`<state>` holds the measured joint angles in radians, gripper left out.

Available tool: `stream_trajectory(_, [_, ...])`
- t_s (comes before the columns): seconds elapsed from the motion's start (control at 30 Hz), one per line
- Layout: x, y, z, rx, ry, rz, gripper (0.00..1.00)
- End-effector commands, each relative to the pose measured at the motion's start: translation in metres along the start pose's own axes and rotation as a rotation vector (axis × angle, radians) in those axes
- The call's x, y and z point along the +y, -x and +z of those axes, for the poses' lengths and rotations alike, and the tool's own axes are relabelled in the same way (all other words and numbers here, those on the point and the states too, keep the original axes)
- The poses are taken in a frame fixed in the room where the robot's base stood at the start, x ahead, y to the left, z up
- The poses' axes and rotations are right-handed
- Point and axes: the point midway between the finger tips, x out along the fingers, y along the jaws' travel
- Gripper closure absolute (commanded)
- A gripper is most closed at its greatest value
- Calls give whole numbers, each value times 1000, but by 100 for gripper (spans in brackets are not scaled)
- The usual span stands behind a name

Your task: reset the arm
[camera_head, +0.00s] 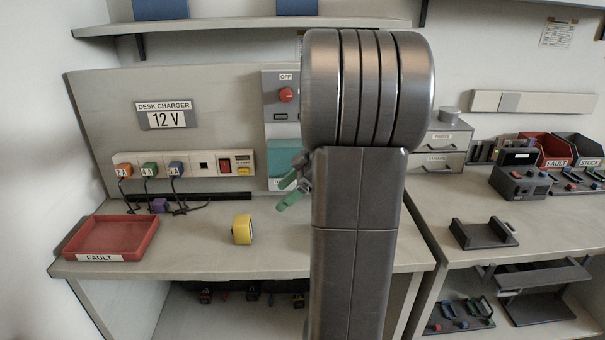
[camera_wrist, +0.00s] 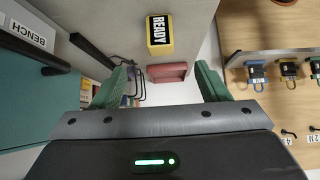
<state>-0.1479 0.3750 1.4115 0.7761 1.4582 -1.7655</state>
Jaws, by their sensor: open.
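My gripper (camera_head: 290,190) shows beside my arm in the head view, above the bench and in front of the wall panel. Its green fingers are partly hidden by my arm. In the wrist view my gripper (camera_wrist: 158,85) has its two green fingers spread wide apart, with nothing held between them. My arm stands upright through the middle of the head view and hides part of the bench behind it.
A yellow block (camera_head: 242,230) stands on the bench; its READY label shows in the wrist view (camera_wrist: 159,35). A red FAULT tray (camera_head: 110,238) lies at left. The charger strip (camera_head: 185,166) has several plugs. At right is a second bench (camera_head: 520,215) with equipment.

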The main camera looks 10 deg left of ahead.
Motion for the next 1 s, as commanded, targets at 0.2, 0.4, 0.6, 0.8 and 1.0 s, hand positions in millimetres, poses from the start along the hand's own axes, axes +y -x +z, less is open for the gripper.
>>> stream_trajectory(0.2, [-1, -28, 0, 0, 0, -4, 32])
stream_trajectory(0.4, [-1, -68, 0, 1, 0, -5, 32])
stream_trajectory(0.6, [-1, -108, 0, 0, -1, -5, 32])
stream_trajectory(0.8, [0, -131, -7, 0, 1, 0, 32])
stream_trajectory(1.0, [0, -119, -17, 0, 0, 0, 32])
